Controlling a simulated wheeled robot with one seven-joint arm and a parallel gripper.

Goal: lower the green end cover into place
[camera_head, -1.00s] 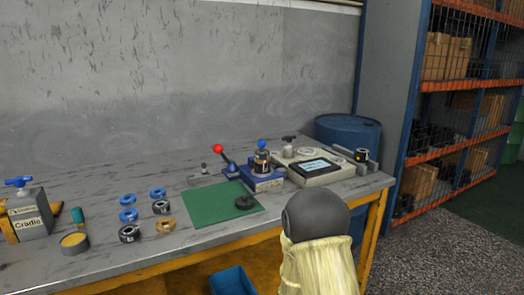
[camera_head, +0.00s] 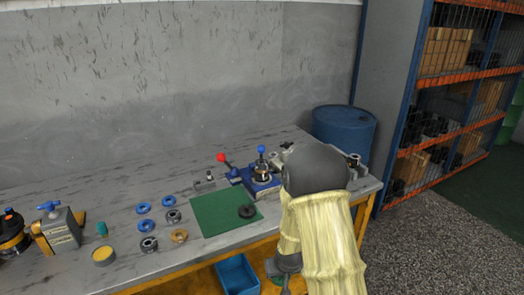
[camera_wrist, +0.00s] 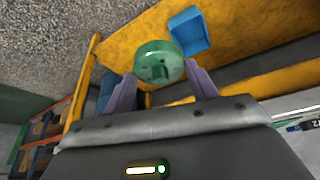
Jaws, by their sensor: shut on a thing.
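The green end cover (camera_wrist: 158,62) is round and sits between the two fingers of my gripper (camera_wrist: 162,72) in the wrist view, with its broad face toward the camera. My gripper is shut on it. In the head view a bit of the green cover (camera_head: 272,268) shows beside my dark gripper, low in front of the workbench's front edge. A blue fixture (camera_head: 263,187) with a dark and tan round stack (camera_head: 262,172) on it stands on the bench, up and left of my arm. My arm hides part of the bench's right end.
A green mat (camera_head: 215,213) with a black disc (camera_head: 247,211) lies left of the fixture. Several blue, dark and tan rings lie left of it. A red-knobbed lever (camera_head: 223,160) stands near the fixture. A blue bin (camera_head: 237,273) sits below the bench edge.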

